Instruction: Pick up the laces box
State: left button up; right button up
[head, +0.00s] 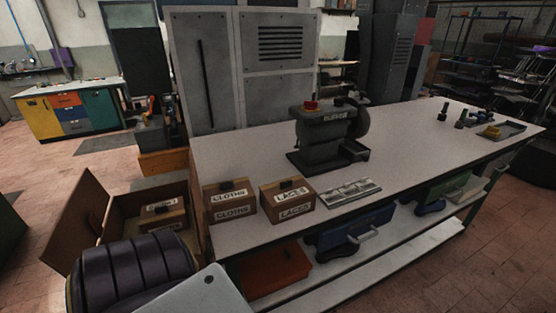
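The laces box (287,200) is a small brown box with a dark knob on its lid and white labels reading LACES on its top and front. It stands upright near the front edge of the long white-topped bench (400,152). A similar box labelled CLOTHS (230,204) stands just left of it, with a narrow gap between them. A grey metal tray with slots (348,193) lies to its right. Neither of my grippers is in view, so nothing is seen touching the laces box.
An open brown crate (118,226) at the bench's left end holds another labelled box (162,215). A dark ribbed padded object (125,272) is in front. The bench top is clear right of the machine, before the small tools (462,120).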

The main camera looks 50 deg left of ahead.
aim_at(284, 200)
jog(key=i+u, duration=0.25)
jog(key=u, duration=0.25)
jog(key=i+l+u, duration=0.2)
jog(key=u, duration=0.25)
jog(key=i+l+u, duration=0.2)
jog(key=u, duration=0.3)
jog(key=i+l+u, duration=0.1)
jog(key=l+u, duration=0.25)
jog(key=u, duration=0.15)
